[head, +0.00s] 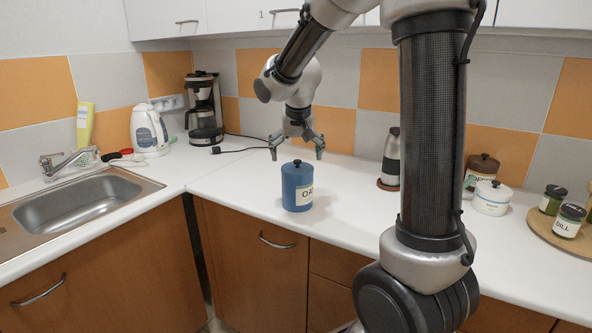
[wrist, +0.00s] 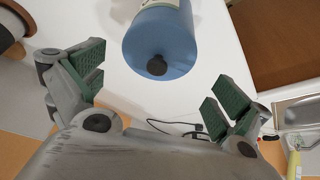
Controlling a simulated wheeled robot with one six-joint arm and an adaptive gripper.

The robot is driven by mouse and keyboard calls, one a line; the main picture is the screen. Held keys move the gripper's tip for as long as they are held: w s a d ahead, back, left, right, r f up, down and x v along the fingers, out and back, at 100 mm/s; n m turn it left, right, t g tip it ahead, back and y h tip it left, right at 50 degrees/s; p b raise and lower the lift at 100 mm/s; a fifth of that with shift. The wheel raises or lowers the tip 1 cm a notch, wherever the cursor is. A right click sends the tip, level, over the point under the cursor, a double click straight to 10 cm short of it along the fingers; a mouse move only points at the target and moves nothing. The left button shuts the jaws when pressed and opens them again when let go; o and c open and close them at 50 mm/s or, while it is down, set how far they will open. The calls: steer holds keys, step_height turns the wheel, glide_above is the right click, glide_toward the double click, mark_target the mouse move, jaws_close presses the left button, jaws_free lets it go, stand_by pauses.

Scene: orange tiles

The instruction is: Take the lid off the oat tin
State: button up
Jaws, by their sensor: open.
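The oat tin (head: 297,187) is a blue cylinder with a pale label. It stands upright on the white counter near its front edge. Its blue lid (head: 297,168) is on top, with a dark round knob in the middle. In the wrist view the lid (wrist: 160,45) and its knob (wrist: 156,65) show ahead of the fingers, at the top centre. My gripper (head: 297,155) is open and empty, above and slightly behind the tin. In the wrist view its green-padded fingers (wrist: 160,95) are spread wide, with the knob between them but farther off. Nothing touches the tin.
A steel flask (head: 391,160), a brown-lidded canister (head: 481,170) and a white pot (head: 492,198) stand to the right. Jars sit on a round wooden board (head: 541,226). A coffee maker (head: 204,110), kettle (head: 149,130) and sink (head: 78,200) are left. The counter around the tin is clear.

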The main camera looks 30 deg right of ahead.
mark_target(298, 160)
steer(key=x, duration=0.4)
steer(key=shift+d+r, duration=0.1)
steer(key=shift+d, duration=0.1)
steer(key=c, duration=0.6)
